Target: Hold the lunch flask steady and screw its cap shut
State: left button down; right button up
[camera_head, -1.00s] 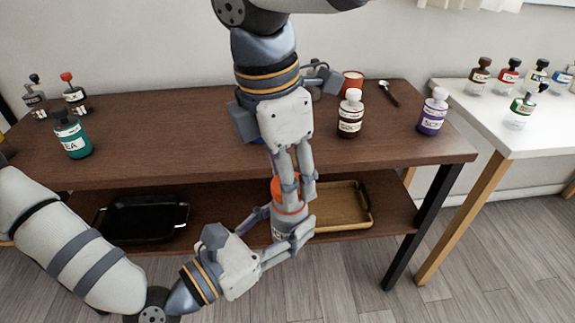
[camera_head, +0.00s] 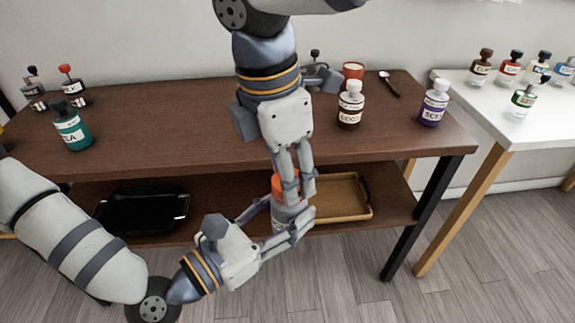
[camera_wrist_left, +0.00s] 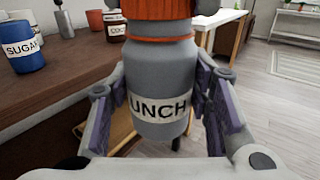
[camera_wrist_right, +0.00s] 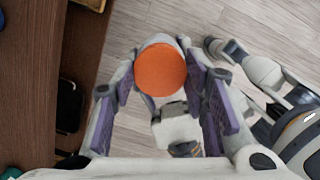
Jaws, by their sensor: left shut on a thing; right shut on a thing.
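The grey lunch flask (camera_head: 281,217) is upright in front of the lower shelf, with a "LUNCH" label in the left wrist view (camera_wrist_left: 158,104). Its orange cap (camera_head: 277,184) is on its top; it also shows in the left wrist view (camera_wrist_left: 160,28) and from above in the right wrist view (camera_wrist_right: 160,71). How tightly the cap sits cannot be seen. My left gripper (camera_head: 292,220) is shut on the flask's body from the side. My right gripper (camera_head: 295,188) comes from above and is shut on the cap, its fingers hiding part of it.
A white table (camera_head: 505,118) with bottles stands at right. The floor in front is clear.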

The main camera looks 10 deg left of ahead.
jog(key=shift+f, duration=0.15)
jog(key=m, duration=0.3)
jog(key=m+g, duration=0.1)
jog(key=m, duration=0.3)
jog(key=shift+w, duration=0.15)
jog(key=m, duration=0.6)
jog(key=shift+g, duration=0.4)
jog(key=m, duration=0.5)
jog(key=shift+w, duration=0.1)
jog(key=m+y, duration=0.1)
jog(key=m, duration=0.3)
jog(key=shift+d+g, duration=0.1)
jog(key=shift+g, duration=0.3)
jog(key=m, duration=0.4)
jog(key=shift+d+m+y, duration=0.1)
jog(key=shift+m+y, duration=0.2)
jog(key=shift+m, duration=0.1)
jog(key=m, duration=0.5)
jog(key=shift+m+y, duration=0.4)
